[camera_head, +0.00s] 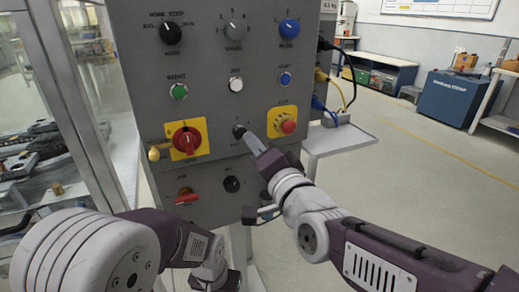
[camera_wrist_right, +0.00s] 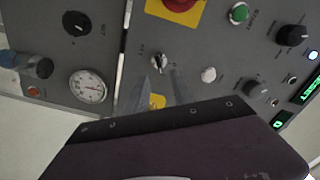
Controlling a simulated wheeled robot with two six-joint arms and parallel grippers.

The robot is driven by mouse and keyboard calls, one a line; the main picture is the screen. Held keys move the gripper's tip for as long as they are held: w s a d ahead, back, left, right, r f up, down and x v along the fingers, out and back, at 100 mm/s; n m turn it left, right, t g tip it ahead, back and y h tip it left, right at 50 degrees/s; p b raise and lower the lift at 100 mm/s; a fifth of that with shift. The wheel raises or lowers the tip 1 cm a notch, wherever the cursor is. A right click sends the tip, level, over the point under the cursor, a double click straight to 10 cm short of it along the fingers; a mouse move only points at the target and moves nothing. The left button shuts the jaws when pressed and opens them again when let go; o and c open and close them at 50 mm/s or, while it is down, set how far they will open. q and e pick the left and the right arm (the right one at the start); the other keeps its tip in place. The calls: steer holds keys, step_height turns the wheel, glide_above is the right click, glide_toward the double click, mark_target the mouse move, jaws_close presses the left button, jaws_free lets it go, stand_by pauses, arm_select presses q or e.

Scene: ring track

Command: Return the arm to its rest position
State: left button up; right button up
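The grey control panel (camera_head: 215,105) stands upright in front of me. My right gripper (camera_head: 247,137) reaches its lower middle, with its fingertips close to a small black-and-silver switch (camera_head: 239,131). In the right wrist view, the two grey fingers (camera_wrist_right: 163,80) stand a little apart on either side of a yellow patch, with the same switch (camera_wrist_right: 159,62) just beyond the tips. Nothing shows held between them. I cannot tell whether a finger touches the switch. My left arm (camera_head: 100,250) is low at the left; its gripper is not visible.
The panel carries a red rotary switch (camera_head: 187,140), a red button on yellow (camera_head: 288,126), a green button (camera_head: 179,91) and several knobs. A grey side shelf (camera_head: 340,139) juts out at the right. A glass-walled enclosure (camera_head: 85,90) stands left. Floor (camera_head: 420,165) at the right is clear.

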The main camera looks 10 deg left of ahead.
steer(key=v, duration=0.2)
steer(key=shift+s+d, duration=0.15)
steer(key=shift+s, duration=0.1)
steer(key=shift+w+d, duration=0.1)
